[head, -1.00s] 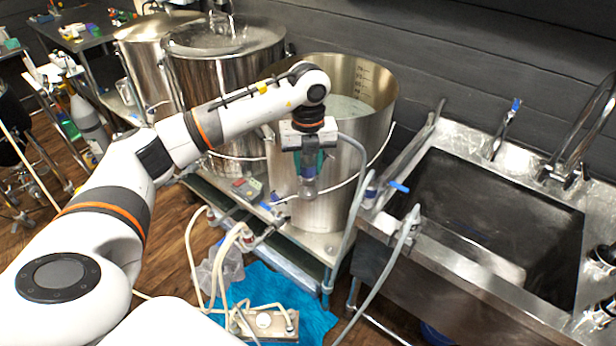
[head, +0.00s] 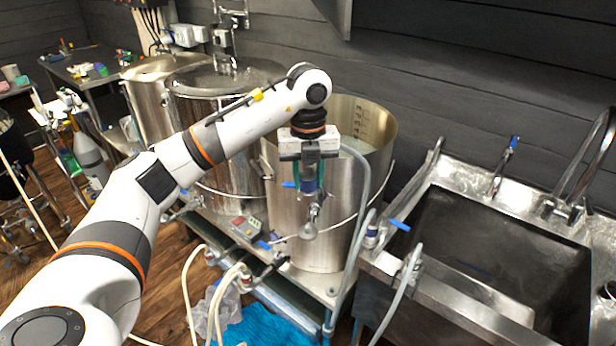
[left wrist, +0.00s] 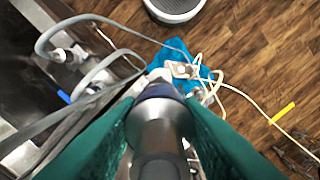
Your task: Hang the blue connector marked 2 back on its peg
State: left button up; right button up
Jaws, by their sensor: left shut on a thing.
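My left gripper (head: 308,188) hangs in front of the open steel pot, its green fingers shut on a connector. This connector (head: 309,180) has a blue band and a metal lower end and points down; a grey hose (head: 362,180) runs beside it at the right. In the left wrist view the connector (left wrist: 158,130) lies between both green fingers, with its dark blue band (left wrist: 157,91) at the far end. I cannot read a number on it. A similar blue-banded fitting (head: 371,238) is at the sink's left edge. I cannot make out the peg. My right gripper is not in view.
The open pot (head: 285,225) stands on a steel stand, with a lidded kettle (head: 205,120) behind it at the left. The sink (head: 500,255) is at the right. Pale hoses (head: 190,290) and a blue cloth (head: 255,328) are below.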

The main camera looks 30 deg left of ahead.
pick_arm(q)
jog(key=shift+r+p, duration=1.25)
jog(key=shift+r, duration=0.65)
jog(key=shift+f, duration=0.1)
